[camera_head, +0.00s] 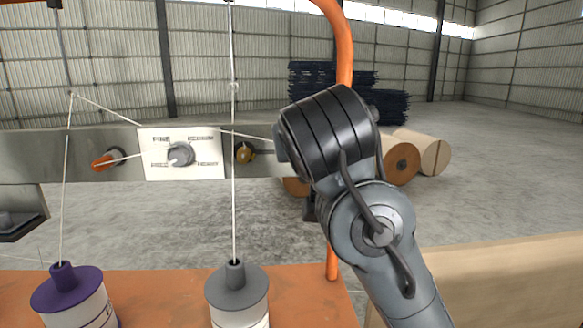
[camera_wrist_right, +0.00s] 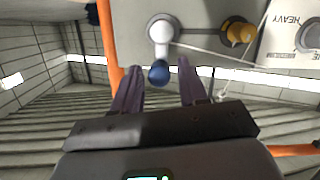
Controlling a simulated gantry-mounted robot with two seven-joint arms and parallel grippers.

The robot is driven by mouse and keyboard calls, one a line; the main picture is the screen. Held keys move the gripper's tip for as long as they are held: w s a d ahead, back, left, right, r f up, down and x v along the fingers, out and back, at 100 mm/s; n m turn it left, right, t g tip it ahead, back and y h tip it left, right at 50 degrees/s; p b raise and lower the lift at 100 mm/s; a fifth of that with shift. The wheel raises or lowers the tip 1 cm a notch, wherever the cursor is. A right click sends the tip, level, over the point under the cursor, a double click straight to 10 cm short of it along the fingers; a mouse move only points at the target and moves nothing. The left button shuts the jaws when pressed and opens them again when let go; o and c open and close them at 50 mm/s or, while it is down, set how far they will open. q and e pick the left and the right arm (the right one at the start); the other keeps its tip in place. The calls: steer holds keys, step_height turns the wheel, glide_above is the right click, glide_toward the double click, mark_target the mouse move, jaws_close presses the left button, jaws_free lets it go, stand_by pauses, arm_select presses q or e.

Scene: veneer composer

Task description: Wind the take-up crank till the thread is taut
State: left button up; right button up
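The take-up crank shows in the right wrist view as a silver hub and arm (camera_wrist_right: 161,31) with a blue handle knob (camera_wrist_right: 159,74). My right gripper (camera_wrist_right: 158,64) is open, its two purple fingers on either side of the blue knob, with a visible gap on both sides. A white thread (camera_wrist_right: 222,58) runs from near the hub to the right, past a brass knob (camera_wrist_right: 237,32). In the head view the thread (camera_head: 250,137) runs along the panel toward my right arm (camera_head: 335,145), which hides the crank and the gripper. My left gripper is in neither view.
A dial plate (camera_head: 181,154), an orange knob (camera_head: 104,161) and the brass knob (camera_head: 245,153) sit on the grey beam. Purple-topped (camera_head: 66,287) and grey-topped (camera_head: 237,287) spools stand on the orange base. An orange tube (camera_head: 344,55) rises close to my right arm.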

steer(key=shift+o, duration=0.8)
steer(key=shift+s, duration=0.1)
steer(key=b+v, duration=0.1)
steer(key=v, duration=0.1)
steer(key=f+b+v, duration=0.1)
steer(key=b+v, duration=0.1)
steer(key=v, duration=0.1)
steer(key=shift+s, duration=0.5)
